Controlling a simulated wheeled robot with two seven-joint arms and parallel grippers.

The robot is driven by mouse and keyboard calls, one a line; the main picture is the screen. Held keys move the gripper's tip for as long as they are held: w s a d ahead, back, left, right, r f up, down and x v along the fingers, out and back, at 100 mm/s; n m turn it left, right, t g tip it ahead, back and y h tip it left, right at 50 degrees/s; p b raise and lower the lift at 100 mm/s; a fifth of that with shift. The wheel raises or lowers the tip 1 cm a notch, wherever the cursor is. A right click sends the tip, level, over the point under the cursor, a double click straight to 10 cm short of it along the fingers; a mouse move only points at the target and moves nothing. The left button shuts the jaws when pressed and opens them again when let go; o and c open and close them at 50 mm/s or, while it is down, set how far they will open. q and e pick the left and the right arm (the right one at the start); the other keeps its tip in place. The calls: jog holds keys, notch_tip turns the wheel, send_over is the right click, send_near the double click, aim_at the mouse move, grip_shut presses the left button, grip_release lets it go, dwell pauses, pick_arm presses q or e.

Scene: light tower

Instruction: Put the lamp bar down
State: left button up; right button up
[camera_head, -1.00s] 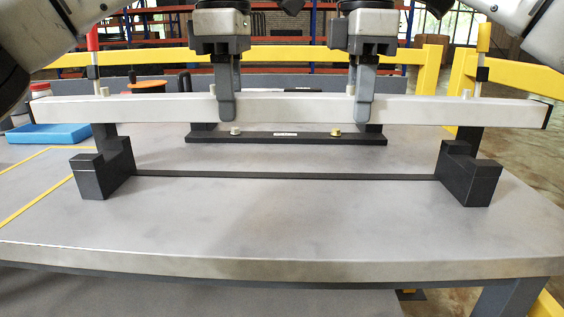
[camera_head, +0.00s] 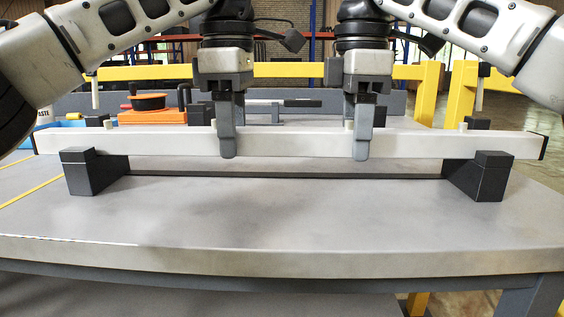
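The lamp bar (camera_head: 295,145) is a long pale beam with dark end caps, lying level across the view. It sits low in two black notched supports, the left one (camera_head: 92,172) and the right one (camera_head: 480,178), between their front and rear posts. The front posts cover parts of its lower edge, so I cannot tell if it touches the notch floors. My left gripper (camera_head: 228,140) and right gripper (camera_head: 362,142) straddle the bar from above, left and right of its middle. Each front finger lies against the bar's front face; the rear fingers are hidden.
A dark strip (camera_head: 285,175) joins the supports along the grey table (camera_head: 270,215). The table's front is clear. Behind the bar at left are an orange object (camera_head: 150,117) and a blue one. Yellow rails (camera_head: 285,69) stand behind the table.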

pick_arm(q)
jog(key=shift+a, duration=0.15)
pick_arm(e)
jog(key=shift+d+r, duration=0.1)
pick_arm(q)
jog(key=shift+r, duration=0.15)
pick_arm(e)
jog(key=shift+r, duration=0.1)
pick_arm(q)
jog(key=shift+r+p, duration=0.25)
jog(key=shift+p, duration=0.1)
pick_arm(e)
jog(key=shift+r, duration=0.25)
pick_arm(q)
notch_tip(320, 180, up, 30)
jog(key=p, duration=3)
jog(key=shift+w, duration=0.35)
pick_arm(e)
notch_tip(320, 180, up, 37)
jog(key=shift+w, duration=0.2)
pick_arm(q)
jog(key=shift+r, duration=0.1)
pick_arm(e)
jog(key=shift+f, duration=0.15)
